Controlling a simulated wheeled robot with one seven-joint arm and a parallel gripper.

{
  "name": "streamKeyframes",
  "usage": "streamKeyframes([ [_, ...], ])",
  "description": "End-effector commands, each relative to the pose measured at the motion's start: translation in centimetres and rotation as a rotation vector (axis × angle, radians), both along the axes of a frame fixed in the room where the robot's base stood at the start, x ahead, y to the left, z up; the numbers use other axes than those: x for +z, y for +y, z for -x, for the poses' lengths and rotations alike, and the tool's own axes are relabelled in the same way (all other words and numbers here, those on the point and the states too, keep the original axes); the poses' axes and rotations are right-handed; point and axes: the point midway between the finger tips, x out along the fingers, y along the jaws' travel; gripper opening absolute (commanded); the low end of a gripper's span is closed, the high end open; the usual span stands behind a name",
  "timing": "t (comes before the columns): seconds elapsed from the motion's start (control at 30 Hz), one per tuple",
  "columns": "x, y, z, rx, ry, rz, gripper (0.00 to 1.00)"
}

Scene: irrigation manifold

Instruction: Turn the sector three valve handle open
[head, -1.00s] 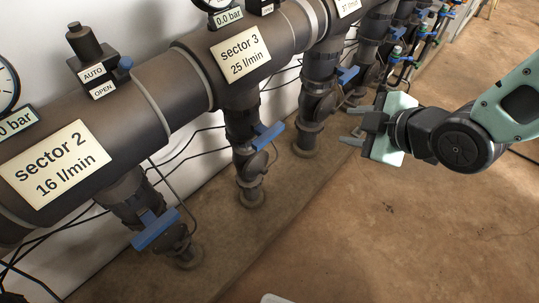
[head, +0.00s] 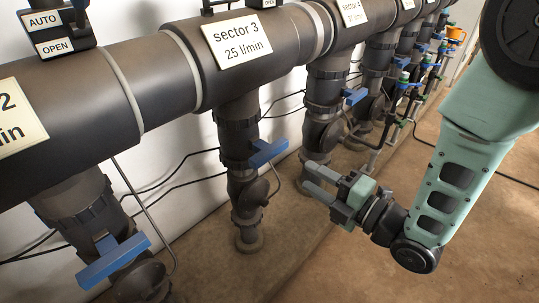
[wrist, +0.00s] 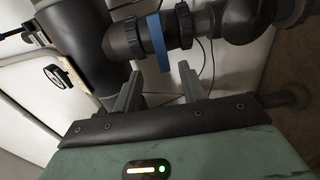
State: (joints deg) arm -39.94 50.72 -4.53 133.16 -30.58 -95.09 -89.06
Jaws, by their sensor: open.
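The sector three valve handle (head: 268,152) is a blue bar on the dark vertical pipe below the "sector 3, 25 l/min" label (head: 238,40). In the head view it slants up to the right. My gripper (head: 312,181) is open and empty, to the right of the handle and slightly lower, with its fingers pointing left. In the wrist view a blue handle (wrist: 157,42) stands beyond and between the two fingertips (wrist: 158,82), on a dark pipe. The fingers are apart from it.
The sector 2 blue handle (head: 113,261) is at lower left. Another blue handle (head: 356,96) sits on the pipe behind my gripper. Thin black cables run along the white wall (head: 150,130). The brown floor (head: 330,270) at front right is clear.

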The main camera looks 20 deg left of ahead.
Motion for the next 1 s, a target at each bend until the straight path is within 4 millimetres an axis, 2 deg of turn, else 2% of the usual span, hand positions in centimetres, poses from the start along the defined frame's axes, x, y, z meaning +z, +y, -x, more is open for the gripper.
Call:
streamKeyframes([
  [0.2, -0.1, 4.4, -1.7, 0.002, -0.001, -0.003, 0.42],
  [0.5, -0.1, 9.6, -3.9, 0.000, 0.001, -0.002, 0.42],
  [0.7, -0.1, 11.4, -4.7, 0.000, 0.002, -0.001, 0.42],
  [1.0, 0.0, 11.9, -4.9, -0.001, 0.003, 0.000, 0.42],
])
